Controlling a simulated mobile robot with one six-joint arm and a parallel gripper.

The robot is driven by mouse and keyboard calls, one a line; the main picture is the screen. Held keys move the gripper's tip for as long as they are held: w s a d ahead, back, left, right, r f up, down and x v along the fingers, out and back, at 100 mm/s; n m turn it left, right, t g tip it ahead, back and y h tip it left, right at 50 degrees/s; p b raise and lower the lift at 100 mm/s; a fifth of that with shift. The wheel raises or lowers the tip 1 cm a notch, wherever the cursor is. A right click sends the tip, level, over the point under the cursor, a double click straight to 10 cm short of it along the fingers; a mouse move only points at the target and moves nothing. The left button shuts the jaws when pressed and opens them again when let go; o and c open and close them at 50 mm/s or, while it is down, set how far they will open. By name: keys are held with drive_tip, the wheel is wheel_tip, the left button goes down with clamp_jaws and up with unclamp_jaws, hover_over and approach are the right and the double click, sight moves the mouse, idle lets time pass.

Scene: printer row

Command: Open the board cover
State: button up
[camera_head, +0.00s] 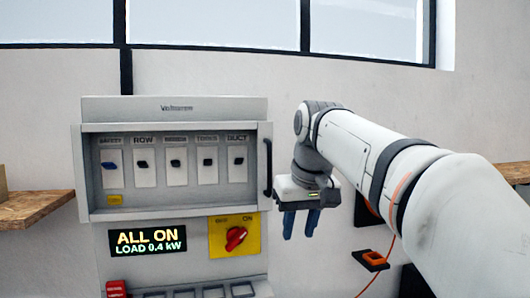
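The grey board (176,108) is on the wall at left of centre. Its cover (90,170) is a frame around a row of several labelled switches, and it looks shut. I cannot tell whether clear glazing fills it. A black upright handle (267,168) is at the cover's right edge. My gripper (300,224) is to the right of the handle and a little lower, apart from it in the picture. Its two blue fingers point down with a gap between them, and nothing shows in the gap.
Below the switches are a display (148,240) reading "ALL ON, LOAD 0.4 kW" and a red rotary switch (235,238) on a yellow plate. Wooden shelves (35,207) stand at left and far right. An orange-and-black wall fitting (372,259) with a cable is right of my gripper.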

wheel_tip(320, 180, up, 17)
drive_tip(key=n+p, duration=0.2)
drive_tip(key=p, duration=0.2)
hover_over(271, 162)
drive_tip(key=s, duration=0.2)
drive_tip(key=shift+y, duration=0.4)
drive_tip(key=x, duration=0.2)
drive_tip(key=b+x, duration=0.1)
drive_tip(key=x, duration=0.4)
drive_tip(key=shift+w+d+f+b, duration=0.1)
drive_tip(key=shift+d+f+b, duration=0.15)
drive_tip(key=shift+d+b, duration=0.15)
drive_tip(key=shift+c, duration=0.3)
clamp_jaws()
